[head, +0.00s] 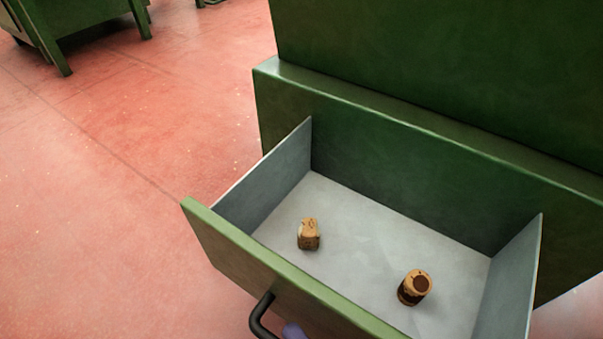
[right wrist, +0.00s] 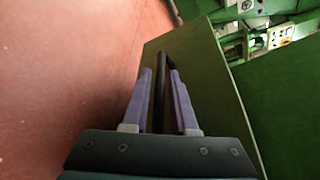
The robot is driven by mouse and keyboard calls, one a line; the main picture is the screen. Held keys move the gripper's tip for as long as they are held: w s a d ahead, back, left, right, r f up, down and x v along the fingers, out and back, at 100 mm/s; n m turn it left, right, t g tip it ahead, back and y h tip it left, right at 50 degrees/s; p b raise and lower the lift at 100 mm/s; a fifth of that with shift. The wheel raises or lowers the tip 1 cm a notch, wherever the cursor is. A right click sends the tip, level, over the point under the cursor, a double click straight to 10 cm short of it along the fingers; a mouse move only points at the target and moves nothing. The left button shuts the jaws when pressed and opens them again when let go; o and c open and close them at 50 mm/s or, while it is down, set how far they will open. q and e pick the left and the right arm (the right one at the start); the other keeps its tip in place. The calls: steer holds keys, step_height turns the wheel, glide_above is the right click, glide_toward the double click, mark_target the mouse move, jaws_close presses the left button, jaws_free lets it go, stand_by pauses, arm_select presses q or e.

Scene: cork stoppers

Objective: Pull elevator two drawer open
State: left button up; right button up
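The green drawer (head: 222,240) stands pulled out from the green cabinet (head: 420,147) in the head view, showing its pale grey inside. Its black bar handle (head: 261,318) is on the front panel at the bottom edge. In the right wrist view the handle (right wrist: 163,68) lies between the purple fingers of my right gripper (right wrist: 161,72). The fingers look apart, with narrow gaps beside the bar. In the head view only a purple fingertip shows near the handle. My left gripper is in neither view.
Two cork stoppers stand apart in the drawer: a light one (head: 308,234) to the left and a dark-banded one (head: 414,287) to the right. The reddish floor (head: 100,200) is clear at left. Another green piece of furniture (head: 85,25) stands at the back left.

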steer(key=shift+o, duration=1.3)
steer(key=p+v, duration=0.3)
steer(key=v, duration=0.7)
